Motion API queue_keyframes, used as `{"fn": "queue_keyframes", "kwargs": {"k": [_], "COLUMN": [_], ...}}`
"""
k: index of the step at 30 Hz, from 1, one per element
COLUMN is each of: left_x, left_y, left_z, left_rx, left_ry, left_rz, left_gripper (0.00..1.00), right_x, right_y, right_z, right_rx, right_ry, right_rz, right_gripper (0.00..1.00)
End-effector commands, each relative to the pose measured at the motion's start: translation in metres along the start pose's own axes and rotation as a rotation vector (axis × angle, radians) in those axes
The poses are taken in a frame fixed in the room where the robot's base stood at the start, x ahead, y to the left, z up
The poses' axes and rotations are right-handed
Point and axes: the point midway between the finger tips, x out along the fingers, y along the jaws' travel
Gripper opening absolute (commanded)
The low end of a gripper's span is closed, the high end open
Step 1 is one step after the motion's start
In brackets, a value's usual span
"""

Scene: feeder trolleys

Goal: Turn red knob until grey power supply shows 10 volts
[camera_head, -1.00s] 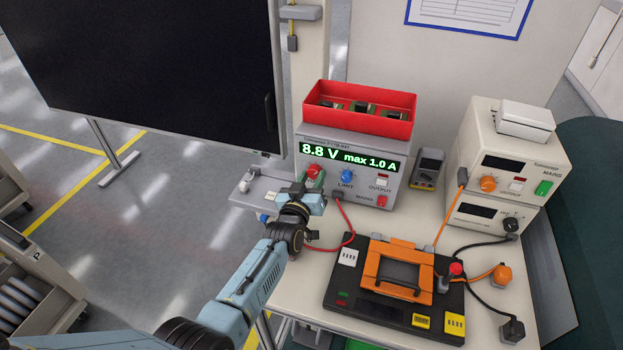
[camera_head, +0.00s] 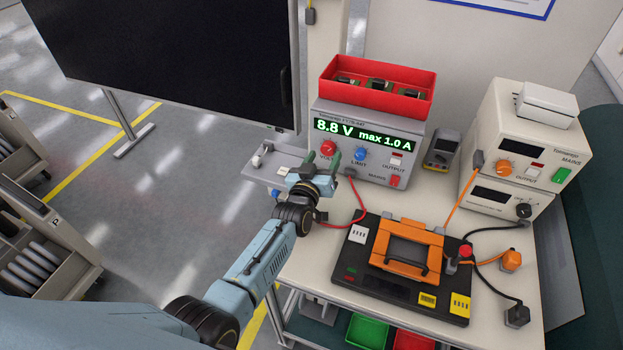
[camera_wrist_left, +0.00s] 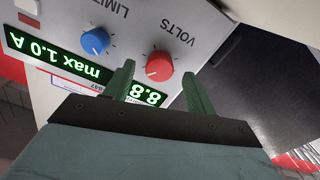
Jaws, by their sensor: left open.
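The grey power supply (camera_head: 340,166) stands on the bench with its green display (camera_head: 362,137) reading 8.8 V and max 1.0 A. Its red knob (camera_head: 328,148), labelled VOLTS, is at the left of the front panel; in the left wrist view the red knob (camera_wrist_left: 159,66) lies just beyond the fingertips. My left gripper (camera_head: 321,163) is open and empty, in front of the panel slightly below the knob, apart from it. In the left wrist view the gripper's green fingers (camera_wrist_left: 158,88) are spread, with the knob between their lines. My right gripper is not in view.
A blue LIMIT knob (camera_head: 360,155) sits right beside the red one. A red bin (camera_head: 385,97) stands on top of the supply. A black case with an orange frame (camera_head: 407,247) and cables lies in front; a cream supply stack (camera_head: 520,160) is at right.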

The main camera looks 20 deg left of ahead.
Motion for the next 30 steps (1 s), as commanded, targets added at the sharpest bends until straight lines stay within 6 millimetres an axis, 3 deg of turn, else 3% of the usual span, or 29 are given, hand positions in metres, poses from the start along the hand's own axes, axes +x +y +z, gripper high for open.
{"fn": "queue_keyframes", "kwargs": {"k": [15,21,30], "left_x": [-0.097,-0.115,-0.117], "left_y": [0.000,0.000,0.000], "left_z": [0.000,0.000,-0.001], "left_rx": [0.001,0.001,0.001], "left_ry": [-0.001,0.000,0.000], "left_rz": [-0.001,0.000,0.000], "left_gripper": [0.56,0.56,0.56], "right_x": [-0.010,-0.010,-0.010], "right_y": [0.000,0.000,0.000], "right_z": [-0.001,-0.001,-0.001], "right_rx": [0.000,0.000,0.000], "right_ry": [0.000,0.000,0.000], "right_rz": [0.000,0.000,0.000], "right_gripper": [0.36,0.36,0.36]}}
